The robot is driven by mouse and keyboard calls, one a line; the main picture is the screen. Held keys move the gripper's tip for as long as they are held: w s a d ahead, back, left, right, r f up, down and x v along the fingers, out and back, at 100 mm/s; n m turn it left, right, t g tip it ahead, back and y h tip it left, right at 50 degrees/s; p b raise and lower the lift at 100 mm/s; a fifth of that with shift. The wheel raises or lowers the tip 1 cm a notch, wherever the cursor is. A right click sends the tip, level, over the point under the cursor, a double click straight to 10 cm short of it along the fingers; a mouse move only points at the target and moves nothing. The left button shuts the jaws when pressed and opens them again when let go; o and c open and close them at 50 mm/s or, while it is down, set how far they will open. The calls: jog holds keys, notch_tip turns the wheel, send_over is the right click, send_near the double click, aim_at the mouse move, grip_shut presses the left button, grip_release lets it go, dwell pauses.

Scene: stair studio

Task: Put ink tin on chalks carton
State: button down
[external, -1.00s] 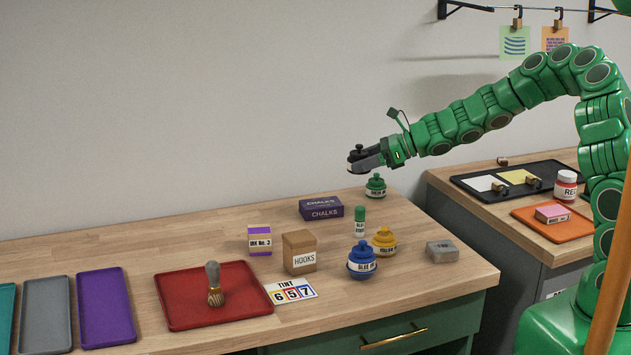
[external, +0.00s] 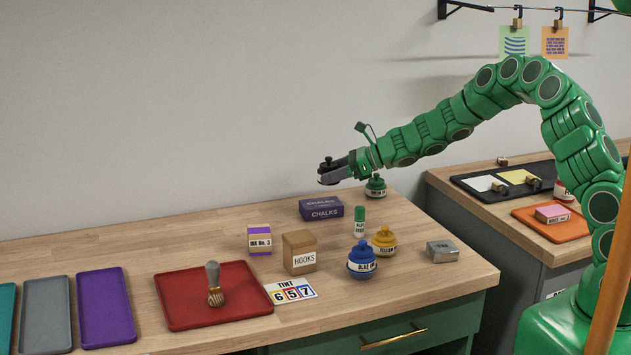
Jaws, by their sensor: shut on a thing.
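The chalks carton (external: 321,209) is a dark purple box lettered CHALKS, lying flat towards the back of the wooden bench. My gripper (external: 329,174) is shut on a small dark thing (external: 326,163) with a knob on top, held in the air above and slightly behind the carton in the picture. The fingers hide much of the held thing and no label on it can be read, so I cannot confirm that it is the ink tin. The top of the carton looks bare.
A green jar (external: 376,187), a green-capped bottle (external: 359,221), a blue jar (external: 361,260) and a yellow jar (external: 384,241) stand right of the carton. A HOOKS box (external: 299,252) and a purple-and-white box (external: 260,241) stand in front and left. The back left bench is clear.

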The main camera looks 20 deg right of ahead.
aim_at(323, 203)
jog(key=shift+w+a+f, duration=0.3)
jog(key=shift+w+f, duration=0.4)
jog(key=shift+f, duration=0.2)
jog(key=shift+w+a+f, duration=0.3)
jog(key=shift+w+f, duration=0.35)
jog(key=shift+f, duration=0.2)
jog(key=shift+w+f, duration=0.1)
jog(key=shift+w+a+f, duration=0.1)
jog(key=shift+f, duration=1.5)
jog(key=shift+f, duration=0.1)
jog(key=shift+c, duration=0.6)
grip_release()
jog(key=shift+s+d+r, duration=0.25)
jog(key=shift+d+r, duration=0.15)
jog(key=shift+d, duration=0.15)
jog(key=v, duration=1)
jog(key=shift+s+d, duration=0.15)
jog(key=shift+d, duration=0.15)
